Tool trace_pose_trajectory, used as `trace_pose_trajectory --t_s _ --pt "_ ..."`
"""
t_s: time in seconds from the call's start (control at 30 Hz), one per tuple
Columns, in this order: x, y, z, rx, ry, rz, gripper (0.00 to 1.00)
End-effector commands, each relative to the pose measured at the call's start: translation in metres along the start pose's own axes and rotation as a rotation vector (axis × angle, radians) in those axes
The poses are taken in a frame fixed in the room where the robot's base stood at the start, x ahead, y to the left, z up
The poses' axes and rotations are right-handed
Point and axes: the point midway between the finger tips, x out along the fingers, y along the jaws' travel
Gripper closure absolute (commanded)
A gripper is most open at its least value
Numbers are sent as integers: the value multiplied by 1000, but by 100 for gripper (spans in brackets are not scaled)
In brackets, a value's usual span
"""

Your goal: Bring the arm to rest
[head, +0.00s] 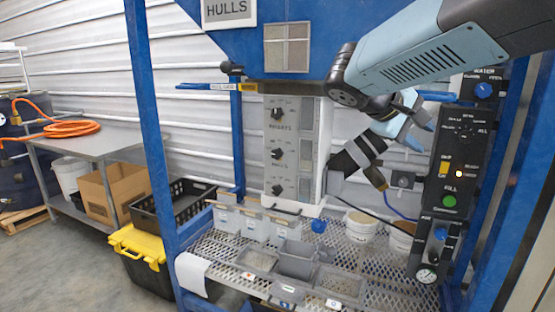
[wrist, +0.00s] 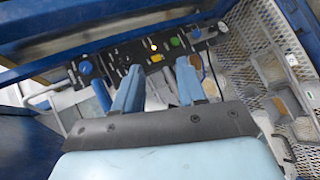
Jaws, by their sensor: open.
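My gripper (head: 418,125) is at the right of the head view, in front of the tall dark control panel (head: 462,135). My arm reaches in from the upper right and folds back at the elbow. In the wrist view my gripper (wrist: 157,70) shows two light blue fingers, apart, with nothing held between them. The control panel (wrist: 128,52) lies beyond the fingertips, with a blue knob, a lit lamp and a green button. I cannot tell how far the fingertips are from it.
A mesh shelf (head: 235,248) holds grey bins (head: 297,262) and white tubs (head: 361,226) below my arm. A white dial column (head: 292,150) stands left of my gripper. A blue post (head: 152,110) edges the frame. A yellow-lidded box (head: 140,243) sits on the floor.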

Motion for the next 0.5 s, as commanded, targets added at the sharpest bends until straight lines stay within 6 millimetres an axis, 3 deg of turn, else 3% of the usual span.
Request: trace_pose_trajectory --t_s 0.03,0.2,0.4,0.5 --pt "4 -14 17 33 14 -80 60" --pt "9 -69 54 165 87 -358 60" --pt "-2 -123 78 370 201 -649 60" --pt "-10 -140 84 465 255 -758 60"
